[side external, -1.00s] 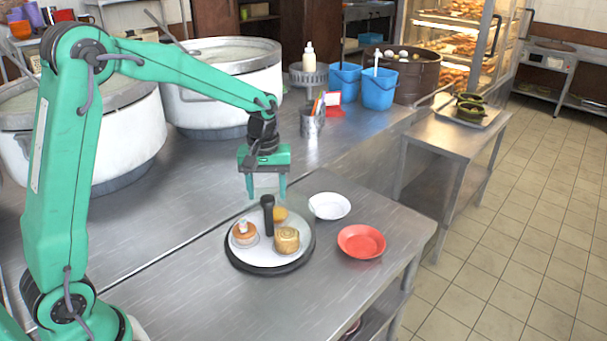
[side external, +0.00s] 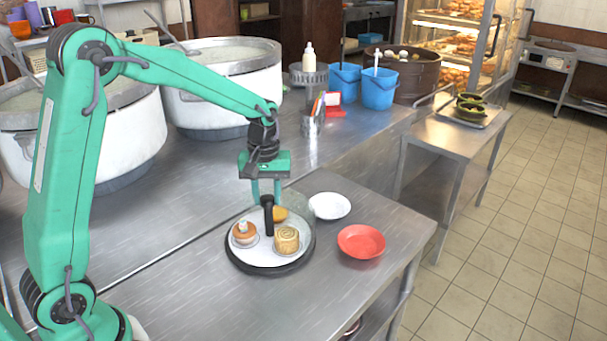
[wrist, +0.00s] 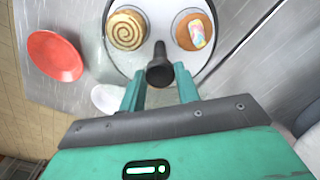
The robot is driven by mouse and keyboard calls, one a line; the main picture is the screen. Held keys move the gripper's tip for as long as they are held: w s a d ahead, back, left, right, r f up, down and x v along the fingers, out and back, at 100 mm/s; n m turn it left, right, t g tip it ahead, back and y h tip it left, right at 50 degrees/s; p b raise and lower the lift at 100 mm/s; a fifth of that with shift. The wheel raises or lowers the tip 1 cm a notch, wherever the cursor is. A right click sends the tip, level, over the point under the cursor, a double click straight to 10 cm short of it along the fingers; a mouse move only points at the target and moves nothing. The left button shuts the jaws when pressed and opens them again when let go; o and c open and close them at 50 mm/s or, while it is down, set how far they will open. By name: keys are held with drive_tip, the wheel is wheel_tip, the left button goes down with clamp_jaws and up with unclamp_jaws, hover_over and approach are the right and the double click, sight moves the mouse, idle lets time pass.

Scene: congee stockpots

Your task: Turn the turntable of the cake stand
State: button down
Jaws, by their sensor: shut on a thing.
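The cake stand's white turntable (side external: 262,256) sits on a dark round base (side external: 262,270) on the steel table. An upright black handle (side external: 267,217) rises from it and shows end-on in the wrist view (wrist: 159,72). The wrist view shows one finger on each side.
A white plate (side external: 330,206) and a red plate (side external: 362,241) lie close to the right of the stand. Large stockpots (side external: 220,85), a metal cup of utensils (side external: 312,124) and blue buckets (side external: 379,90) stand farther back. The table's near left part is clear.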

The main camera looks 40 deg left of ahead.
drive_tip(key=shift+m, duration=2.9)
drive_tip(key=shift+r+m, duration=0.1)
drive_tip(key=shift+m, duration=9)
drive_tip(key=c, duration=1)
unclamp_jaws()
